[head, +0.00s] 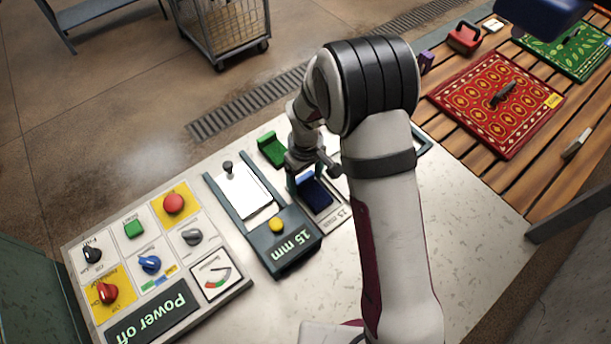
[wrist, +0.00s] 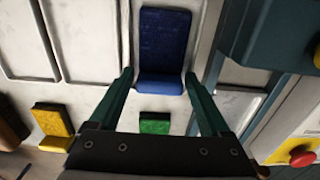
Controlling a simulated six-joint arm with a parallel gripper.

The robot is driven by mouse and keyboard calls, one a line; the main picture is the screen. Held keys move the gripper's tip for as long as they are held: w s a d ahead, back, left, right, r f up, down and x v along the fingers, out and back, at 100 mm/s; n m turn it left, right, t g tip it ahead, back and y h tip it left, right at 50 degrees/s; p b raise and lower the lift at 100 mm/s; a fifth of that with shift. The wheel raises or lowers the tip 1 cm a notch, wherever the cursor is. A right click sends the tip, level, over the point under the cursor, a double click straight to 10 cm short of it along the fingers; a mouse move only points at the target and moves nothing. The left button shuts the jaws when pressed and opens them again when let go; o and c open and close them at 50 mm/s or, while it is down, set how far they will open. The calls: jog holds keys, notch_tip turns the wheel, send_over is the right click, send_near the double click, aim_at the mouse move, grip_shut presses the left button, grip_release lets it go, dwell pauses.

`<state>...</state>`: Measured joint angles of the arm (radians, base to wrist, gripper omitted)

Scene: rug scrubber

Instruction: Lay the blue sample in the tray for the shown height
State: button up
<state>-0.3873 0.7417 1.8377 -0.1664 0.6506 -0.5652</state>
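The blue sample (head: 315,194) is an L-shaped piece with a flat pad and a raised end. It lies in the pale tray (head: 339,214) beside the height display (head: 290,250), which reads "15 mm". The tray's printed label also appears to read 15 mm. In the wrist view the blue sample (wrist: 163,40) lies straight within the tray's edges. My gripper (wrist: 158,72) is open, with one finger on each side of the sample's raised end and visible gaps. In the head view my gripper (head: 310,168) is over the sample's far end, partly hidden by my arm.
A green sample (head: 271,149) and a yellow sample (wrist: 52,124) stand behind the trays. Other trays (wrist: 80,42) lie alongside and look empty. The control panel (head: 150,255) reads "Power off". A red rug (head: 480,118) lies on the slatted table at right.

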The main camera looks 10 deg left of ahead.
aim_at(306, 179)
jog(key=shift+o, duration=0.9)
notch_tip(306, 179, up, 12)
jog(key=s+d+r+m, duration=0.4)
jog(key=s+d+r, duration=0.2)
jog(key=s+d+r+m+y, duration=0.1)
jog(key=s+d+m, duration=0.1)
jog(key=s+m, duration=0.3)
jog(key=s+d+r+m, duration=0.1)
jog(key=s+d+m, duration=0.2)
jog(key=s, duration=1)
jog(key=m, duration=0.2)
jog(key=shift+d+r+m+y, duration=0.15)
jog(key=shift+d+m+y, duration=0.15)
jog(key=shift+d+y, duration=0.1)
jog(key=shift+s, duration=0.1)
